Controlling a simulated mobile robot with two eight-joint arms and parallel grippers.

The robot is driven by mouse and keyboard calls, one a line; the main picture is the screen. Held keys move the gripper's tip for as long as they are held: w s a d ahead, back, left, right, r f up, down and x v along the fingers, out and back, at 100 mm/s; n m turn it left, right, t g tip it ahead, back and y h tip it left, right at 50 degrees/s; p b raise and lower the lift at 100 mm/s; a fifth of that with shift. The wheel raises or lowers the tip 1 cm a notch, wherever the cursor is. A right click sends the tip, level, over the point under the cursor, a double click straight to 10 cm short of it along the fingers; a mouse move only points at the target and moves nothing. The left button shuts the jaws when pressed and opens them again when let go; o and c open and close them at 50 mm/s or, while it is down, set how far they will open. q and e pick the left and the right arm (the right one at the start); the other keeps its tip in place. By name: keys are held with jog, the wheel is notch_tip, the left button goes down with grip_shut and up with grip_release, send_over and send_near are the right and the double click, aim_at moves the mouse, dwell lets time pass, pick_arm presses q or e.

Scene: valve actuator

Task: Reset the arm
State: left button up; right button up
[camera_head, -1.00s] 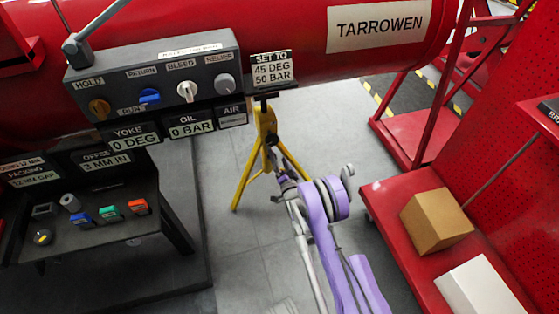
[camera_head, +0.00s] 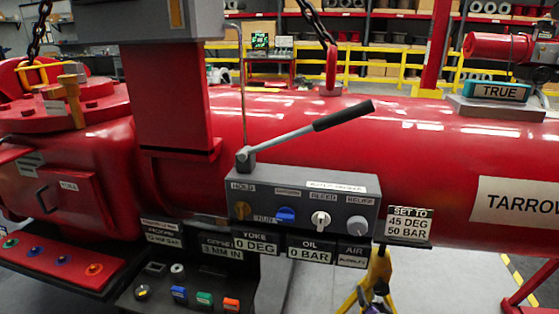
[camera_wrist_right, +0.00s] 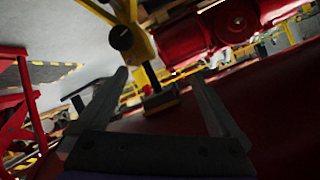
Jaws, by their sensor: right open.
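My right gripper (camera_wrist_right: 158,74) is open in the right wrist view, with its two dark fingers spread apart and nothing seen held between them. My left gripper is not in view. The grey valve panel (camera_head: 300,190) has a lever with a black handle (camera_head: 343,115) slanting up to the right. Its knobs are yellow, blue, white and grey. Signs read yoke 0 DEG and oil 0 BAR.
The long red actuator body (camera_head: 440,150) spans the head view. A lower console (camera_head: 190,285) with coloured switches stands below the panel. A red side panel with buttons (camera_head: 60,255) is at left. Grey floor (camera_head: 440,285) is open at lower right. Shelves stand behind.

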jog(key=s+a+r+n+g+y, duration=0.1)
jog(key=s+a+r+n+g, duration=0.15)
jog(key=s, duration=0.55)
jog(key=s+a+r+n+g, duration=0.2)
jog(key=s+a+r, duration=0.2)
jog(key=s, duration=0.4)
jog(key=s+a+f+n+g+y, duration=0.1)
jog(key=s+a+n+g, duration=0.1)
jog(key=s, duration=0.9)
jog(key=s+a+f+n+g, duration=0.1)
jog(key=s+a+n+g, duration=0.1)
jog(key=s, duration=0.9)
pick_arm(q)
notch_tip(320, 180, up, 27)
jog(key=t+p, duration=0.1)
jog(key=p, duration=2.3)
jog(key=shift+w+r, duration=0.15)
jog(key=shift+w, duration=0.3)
pick_arm(e)
notch_tip(320, 180, up, 28)
jog(key=w+t, duration=0.1)
jog(key=shift+w+f, duration=0.25)
jog(key=shift+w, duration=0.15)
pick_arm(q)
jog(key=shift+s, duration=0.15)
pick_arm(e)
jog(key=shift+s+a, duration=0.1)
jog(key=shift+s, duration=0.05)
